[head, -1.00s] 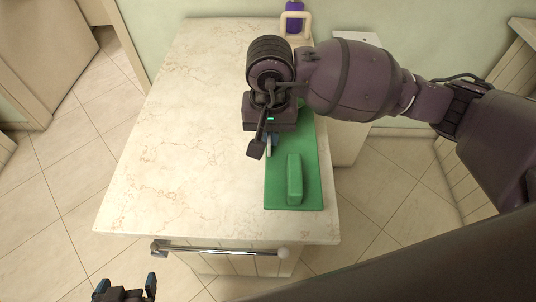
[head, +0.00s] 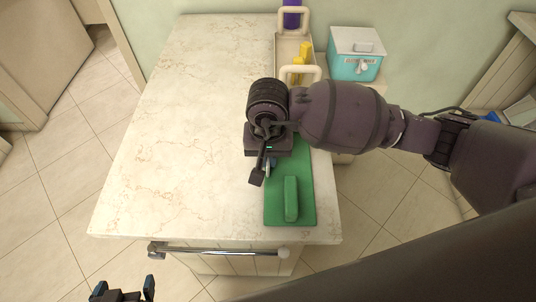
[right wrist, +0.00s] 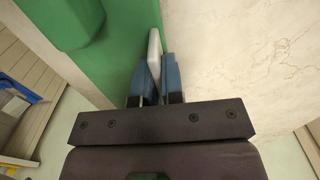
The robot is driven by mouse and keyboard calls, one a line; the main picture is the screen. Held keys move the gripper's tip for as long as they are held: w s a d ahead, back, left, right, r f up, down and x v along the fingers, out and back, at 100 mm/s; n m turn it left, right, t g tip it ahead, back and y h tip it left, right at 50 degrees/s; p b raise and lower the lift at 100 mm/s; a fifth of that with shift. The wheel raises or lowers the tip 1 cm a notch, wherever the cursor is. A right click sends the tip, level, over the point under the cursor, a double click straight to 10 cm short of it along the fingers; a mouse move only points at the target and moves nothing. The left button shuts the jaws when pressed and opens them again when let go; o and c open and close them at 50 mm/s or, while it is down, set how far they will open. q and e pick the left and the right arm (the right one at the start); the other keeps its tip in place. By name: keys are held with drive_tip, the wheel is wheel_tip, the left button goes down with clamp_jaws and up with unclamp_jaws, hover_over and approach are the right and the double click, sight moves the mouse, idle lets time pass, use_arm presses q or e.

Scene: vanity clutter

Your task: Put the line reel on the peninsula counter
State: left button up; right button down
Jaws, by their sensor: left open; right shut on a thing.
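My right gripper (head: 267,168) is low over the counter at the left edge of a green board. In the right wrist view its blue fingers are shut on a thin pale thing (right wrist: 155,45), seen edge-on, which I take to be the line reel. The peninsula counter (head: 170,140) has a pale marbled top, mostly bare. My left gripper (head: 123,293) is open and empty at the bottom left, off the counter's front.
The green board with a raised green grip (head: 291,199) lies right of my right gripper. A beige caddy (head: 286,48) with yellow items and a purple bottle (head: 291,15) stand at the back. A teal box (head: 356,67) stands back right. A rail (head: 215,250) runs along the counter's front.

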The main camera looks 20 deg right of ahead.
drive_tip(key=shift+f, duration=0.15)
drive_tip(key=c, duration=1.2)
unclamp_jaws()
drive_tip(key=shift+c, duration=0.2)
wheel_tip(320, 180, up, 11)
drive_tip(key=shift+f+p, duration=0.15)
drive_tip(key=shift+p, duration=0.55)
drive_tip(key=shift+r, duration=0.8)
